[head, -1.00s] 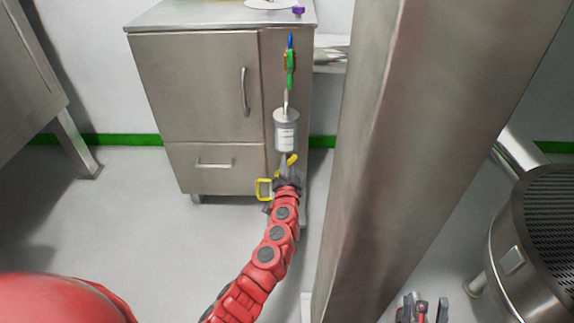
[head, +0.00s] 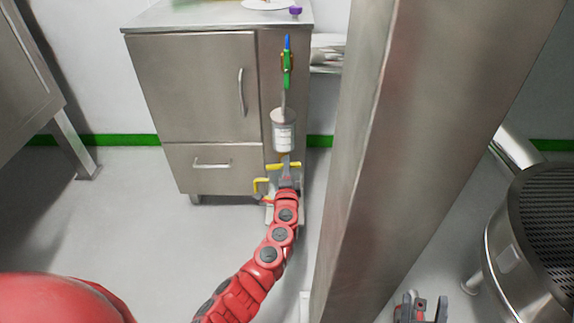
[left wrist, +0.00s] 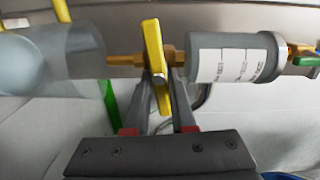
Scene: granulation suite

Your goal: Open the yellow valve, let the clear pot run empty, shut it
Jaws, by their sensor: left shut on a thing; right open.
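The yellow valve handle (head: 275,167) sits low on the vertical pipe line on the cabinet's right front. My left gripper (head: 286,172) is shut on it. In the left wrist view the yellow handle (left wrist: 153,50) lies crosswise to the brass pipe, between the fingers of my left gripper (left wrist: 160,90). A grey cylinder with a white marked label (head: 284,131) is above the valve; it also shows in the left wrist view (left wrist: 235,58). A pale see-through cylinder (left wrist: 50,58) is on the valve's other side. Liquid levels cannot be told. My right gripper (head: 420,308) is open and empty.
The steel cabinet (head: 195,90) stands behind the line. A green-handled valve (head: 287,68) is higher up. A wide steel post (head: 385,150) stands to the right, with a round steel vessel (head: 540,230) beyond.

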